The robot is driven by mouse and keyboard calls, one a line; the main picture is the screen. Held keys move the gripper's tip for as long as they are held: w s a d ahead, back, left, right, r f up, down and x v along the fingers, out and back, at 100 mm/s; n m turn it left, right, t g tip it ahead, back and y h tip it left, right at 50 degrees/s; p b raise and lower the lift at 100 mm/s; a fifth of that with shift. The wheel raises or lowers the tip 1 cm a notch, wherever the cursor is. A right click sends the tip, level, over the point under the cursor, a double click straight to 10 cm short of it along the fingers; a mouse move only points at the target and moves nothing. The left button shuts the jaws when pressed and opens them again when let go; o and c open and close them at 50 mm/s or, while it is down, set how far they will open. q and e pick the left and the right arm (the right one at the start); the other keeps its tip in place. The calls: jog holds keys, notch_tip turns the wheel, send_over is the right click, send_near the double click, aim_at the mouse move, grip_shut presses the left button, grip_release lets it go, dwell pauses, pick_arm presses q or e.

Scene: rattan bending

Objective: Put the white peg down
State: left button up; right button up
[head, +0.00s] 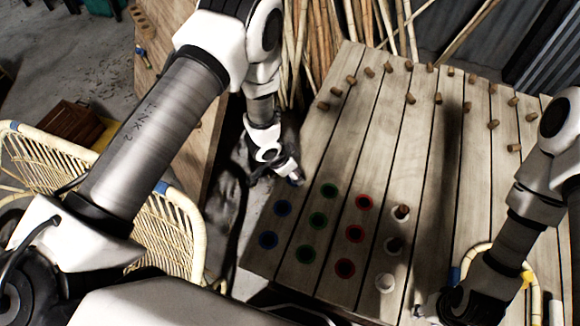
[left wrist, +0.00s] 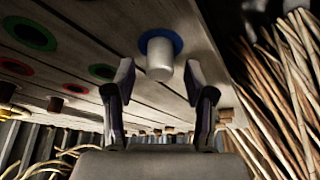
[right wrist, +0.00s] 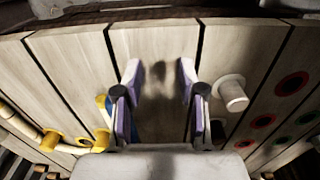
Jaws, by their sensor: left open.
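A short white peg (left wrist: 160,58) stands in a blue-ringed hole (left wrist: 176,40) of the plank table (head: 262,255), at the table's left edge in the head view. My left gripper (head: 291,178) is at that hole. In the left wrist view its open fingers (left wrist: 158,80) are on either side of the peg, with gaps to it. A second white peg (right wrist: 232,92) stands in a white-ringed hole near my right gripper (right wrist: 160,78). The right gripper is open and empty above bare planks, with this peg outside its fingers; in the head view it is partly hidden.
Green (head: 318,220) and red (head: 354,233) ringed holes lie right of the blue ones. Several wooden pegs (head: 438,98) stand across the table's back. A rattan loop (head: 480,247) and yellow pegs (right wrist: 102,138) are beside my right gripper. Rattan poles (head: 300,40) stand behind the table.

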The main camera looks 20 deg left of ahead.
pick_arm(q)
jog(key=b+v, duration=0.1)
jog(key=v, duration=1.1)
jog(key=s+f+n, duration=0.1)
jog(key=s+f, duration=0.1)
jog(key=s, duration=0.1)
jog(key=s+a+f+n+g, duration=0.1)
jog(key=s+f+n, duration=0.1)
jog(key=s+f, duration=0.1)
jog(key=s+f+n, duration=0.1)
jog(key=s+f, duration=0.2)
jog(key=s, duration=0.1)
jog(key=shift+s+a+f+g+y, duration=0.15)
jog(key=shift+s+a+g+y, duration=0.15)
jog(key=shift+y, duration=0.1)
jog(key=s+a+f+n+g+y, duration=0.1)
jog(key=s+a+f+n, duration=0.1)
jog(key=s, duration=0.4)
jog(key=s+a+f+n+g+y, duration=0.1)
jog(key=s+a+f+n, duration=0.1)
jog(key=s, duration=0.4)
jog(key=shift+s+a, duration=0.15)
jog(key=shift+a, duration=0.15)
jog(key=shift+f, duration=0.1)
jog(key=shift+s, duration=0.1)
